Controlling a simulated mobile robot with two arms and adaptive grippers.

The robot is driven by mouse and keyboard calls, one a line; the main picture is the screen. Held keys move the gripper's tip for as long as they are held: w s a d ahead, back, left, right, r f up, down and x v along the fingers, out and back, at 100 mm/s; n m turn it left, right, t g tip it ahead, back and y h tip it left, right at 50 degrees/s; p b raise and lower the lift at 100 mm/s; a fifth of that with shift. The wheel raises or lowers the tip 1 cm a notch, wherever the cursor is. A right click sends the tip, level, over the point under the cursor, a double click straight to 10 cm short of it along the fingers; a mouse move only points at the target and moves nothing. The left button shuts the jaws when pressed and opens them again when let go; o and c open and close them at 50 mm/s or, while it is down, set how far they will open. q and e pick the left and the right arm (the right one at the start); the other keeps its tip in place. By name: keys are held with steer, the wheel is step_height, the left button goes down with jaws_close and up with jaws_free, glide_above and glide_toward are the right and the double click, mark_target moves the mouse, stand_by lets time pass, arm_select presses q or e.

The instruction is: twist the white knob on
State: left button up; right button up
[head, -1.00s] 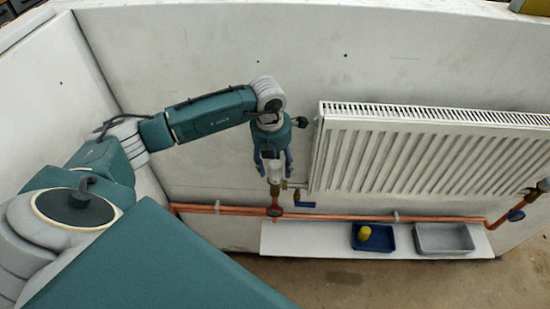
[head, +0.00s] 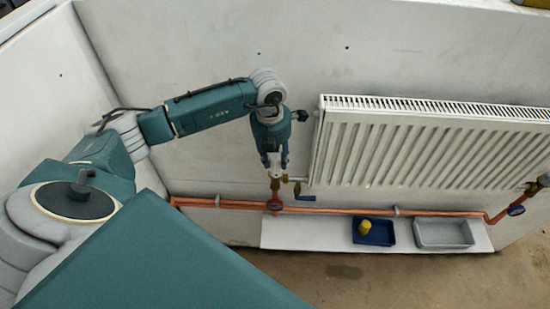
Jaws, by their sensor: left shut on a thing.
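The white knob (head: 275,169) sits at the top of the brass valve (head: 275,183) at the radiator's lower left corner. My left gripper (head: 274,163) points down over the knob and is shut on it, with its fingers on either side. Most of the knob is hidden between the fingers, so I cannot tell how far it is seated on the valve. My right gripper is not in view.
The white radiator (head: 430,145) hangs close to the right of my left gripper. A copper pipe (head: 350,212) runs below. A blue lever (head: 305,197) is beside the valve. A blue tray (head: 386,240) with a yellow piece (head: 365,227) and a grey tray (head: 443,246) stand on the shelf (head: 290,236).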

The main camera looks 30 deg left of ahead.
arm_select(q)
steer(key=shift+w+d, duration=0.1)
steer(key=m+b, duration=0.2)
steer(key=shift+w+f+m, duration=0.1)
steer(key=shift+f+m, duration=0.15)
steer(key=shift+m, duration=0.15)
steer(key=m+b, duration=0.2)
steer(key=shift+m+h, duration=0.4)
steer(key=m+b, duration=0.2)
steer(key=m, duration=0.2)
steer(key=shift+r+m+g+b, duration=0.15)
steer(key=shift+m+g+b, duration=0.15)
steer(key=shift+m, duration=0.9)
steer(key=o, duration=1)
steer(key=shift+o, duration=1.4)
steer(key=shift+w, duration=0.2)
steer(key=o, duration=1.2)
steer(key=shift+s, duration=0.15)
steer(key=shift+c, duration=0.2)
